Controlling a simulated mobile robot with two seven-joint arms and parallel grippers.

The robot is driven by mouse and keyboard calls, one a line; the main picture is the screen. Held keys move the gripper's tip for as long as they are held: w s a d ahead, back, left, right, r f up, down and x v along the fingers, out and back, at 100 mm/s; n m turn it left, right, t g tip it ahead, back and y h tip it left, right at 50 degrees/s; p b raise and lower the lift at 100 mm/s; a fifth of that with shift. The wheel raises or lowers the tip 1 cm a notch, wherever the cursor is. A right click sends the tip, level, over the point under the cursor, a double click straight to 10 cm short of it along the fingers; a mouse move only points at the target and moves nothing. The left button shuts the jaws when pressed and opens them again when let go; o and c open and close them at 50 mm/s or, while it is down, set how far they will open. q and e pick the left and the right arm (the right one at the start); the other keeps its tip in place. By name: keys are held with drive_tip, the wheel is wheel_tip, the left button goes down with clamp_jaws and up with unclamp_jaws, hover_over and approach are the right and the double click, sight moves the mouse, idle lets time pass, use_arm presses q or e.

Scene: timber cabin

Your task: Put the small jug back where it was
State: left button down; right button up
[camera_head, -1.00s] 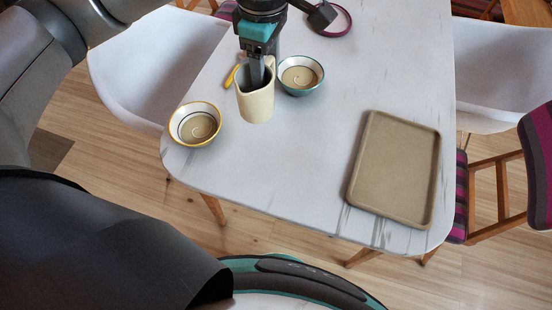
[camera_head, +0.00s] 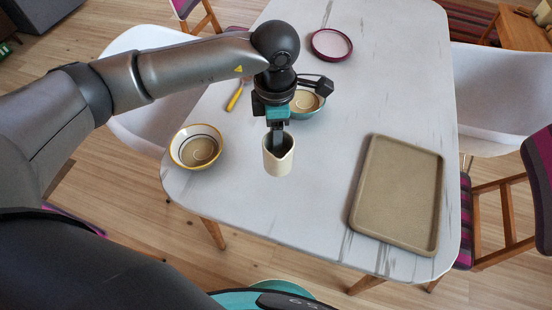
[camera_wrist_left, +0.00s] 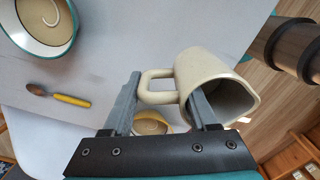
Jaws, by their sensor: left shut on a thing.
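The small cream jug (camera_head: 278,164) is in the middle of the head view, over the near left part of the table. My left gripper (camera_head: 278,138) reaches down into its mouth from above and is shut on it. In the left wrist view the jug (camera_wrist_left: 215,70) shows its handle between the fingers, with one finger inside the mouth and the other outside. The jug looks about upright in the head view. I cannot tell whether its base touches the table. My right gripper is not in view.
The pale table (camera_head: 300,215) holds a yellow-rimmed bowl (camera_head: 197,147) left of the jug and a teal-rimmed bowl (camera_head: 308,104) behind it. A yellow-handled spoon (camera_head: 236,97), a purple-rimmed plate (camera_head: 331,44) and a tan tray (camera_head: 398,195) also lie there. The table between jug and tray is clear.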

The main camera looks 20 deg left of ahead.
use_arm(q)
wheel_tip(320, 180, down, 9)
drive_tip(key=shift+r+b, duration=0.2)
drive_tip(key=shift+b, duration=0.55)
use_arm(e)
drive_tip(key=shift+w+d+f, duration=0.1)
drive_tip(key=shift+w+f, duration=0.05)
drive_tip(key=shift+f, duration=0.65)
use_arm(q)
drive_tip(key=shift+f, duration=0.1)
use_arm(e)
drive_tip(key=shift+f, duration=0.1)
use_arm(q)
drive_tip(key=shift+f, duration=0.1)
drive_tip(key=c, duration=0.6)
unclamp_jaws()
drive_tip(key=o, duration=0.4)
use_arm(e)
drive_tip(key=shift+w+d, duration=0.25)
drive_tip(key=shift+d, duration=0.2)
